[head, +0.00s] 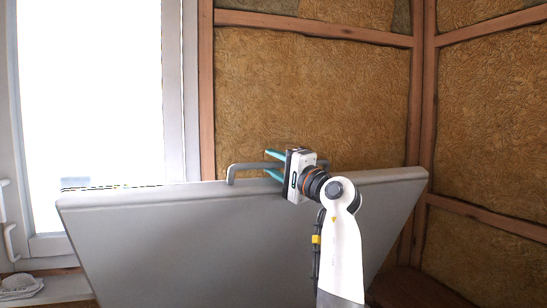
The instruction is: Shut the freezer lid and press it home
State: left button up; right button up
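The freezer lid (190,235) is a wide light-grey panel, raised and tilted, filling the lower middle of the head view. A grey bar handle (240,167) runs along its top edge. The handle bar passes between the fingers in the picture, with gaps showing; contact cannot be told. The gripper body hides part of the handle and the lid's top edge. The freezer body below the lid is not visible.
A bright window (90,95) is at the left, with a white crumpled item (20,286) low in the left corner. Walls of exposed insulation (310,95) with wooden studs (419,100) stand behind and to the right of the lid.

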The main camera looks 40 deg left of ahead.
pick_arm(q)
jog(key=shift+a, duration=0.3)
grip_shut()
pick_arm(e)
jog(key=shift+a+r, duration=0.1)
jog(key=shift+a, duration=0.25)
